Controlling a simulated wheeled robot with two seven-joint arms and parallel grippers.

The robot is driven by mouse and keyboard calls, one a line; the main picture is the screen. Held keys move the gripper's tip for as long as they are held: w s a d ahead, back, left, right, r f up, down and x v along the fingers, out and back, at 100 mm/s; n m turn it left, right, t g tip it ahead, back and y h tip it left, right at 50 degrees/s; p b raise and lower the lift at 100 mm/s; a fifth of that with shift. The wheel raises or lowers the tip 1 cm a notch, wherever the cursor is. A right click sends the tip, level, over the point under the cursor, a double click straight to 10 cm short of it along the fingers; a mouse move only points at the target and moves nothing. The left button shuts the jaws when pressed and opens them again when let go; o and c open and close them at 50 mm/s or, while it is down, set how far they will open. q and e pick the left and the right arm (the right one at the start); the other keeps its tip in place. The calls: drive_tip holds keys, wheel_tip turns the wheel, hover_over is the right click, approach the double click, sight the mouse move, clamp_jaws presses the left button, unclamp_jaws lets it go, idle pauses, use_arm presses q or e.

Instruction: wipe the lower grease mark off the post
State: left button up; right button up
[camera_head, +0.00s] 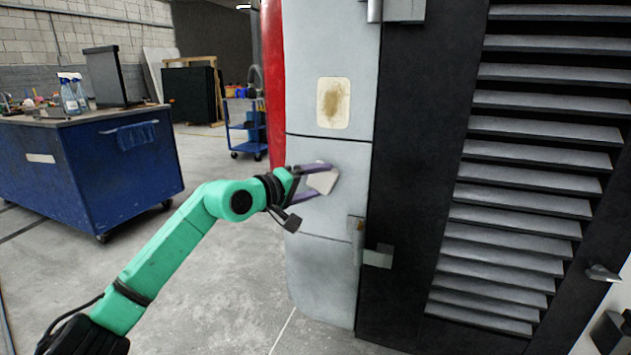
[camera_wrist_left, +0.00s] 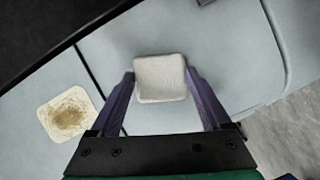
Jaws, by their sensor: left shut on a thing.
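The pale grey post (camera_head: 330,255) stands in the middle of the head view. A brown grease mark (camera_head: 333,102) on a cream patch shows on its upper part; it also shows at the left of the left wrist view (camera_wrist_left: 68,115). My left gripper (camera_head: 320,182) is shut on a whitish block-shaped pad (camera_wrist_left: 160,78), held between its purple fingers. The pad is in front of the post's lower panel, below the visible mark. It hides the surface behind it, and I cannot tell if it touches. No lower mark shows. My right gripper is not in view.
A black louvred panel (camera_head: 520,180) and a latch (camera_head: 378,256) are right of the post. A red edge (camera_head: 272,80) borders its left. A blue workbench (camera_head: 90,180) with spray bottles (camera_head: 72,95) stands at left. Open concrete floor lies between.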

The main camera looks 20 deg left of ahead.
use_arm(q)
drive_tip(key=shift+f, duration=0.1)
drive_tip(key=shift+s+a+f+b, duration=0.1)
drive_tip(key=shift+s+f+b, duration=0.15)
drive_tip(key=shift+b, duration=0.1)
drive_tip(key=s, duration=0.1)
drive_tip(key=s+b, duration=0.1)
drive_tip(key=s, duration=0.1)
drive_tip(key=s+b, duration=0.1)
drive_tip(key=s, duration=0.1)
drive_tip(key=shift+s+a+r, duration=0.1)
drive_tip(key=shift+r, duration=0.15)
drive_tip(key=s+b, duration=0.2)
drive_tip(key=s, duration=0.1)
drive_tip(key=shift+a+b, duration=0.1)
drive_tip(key=shift+b, duration=0.25)
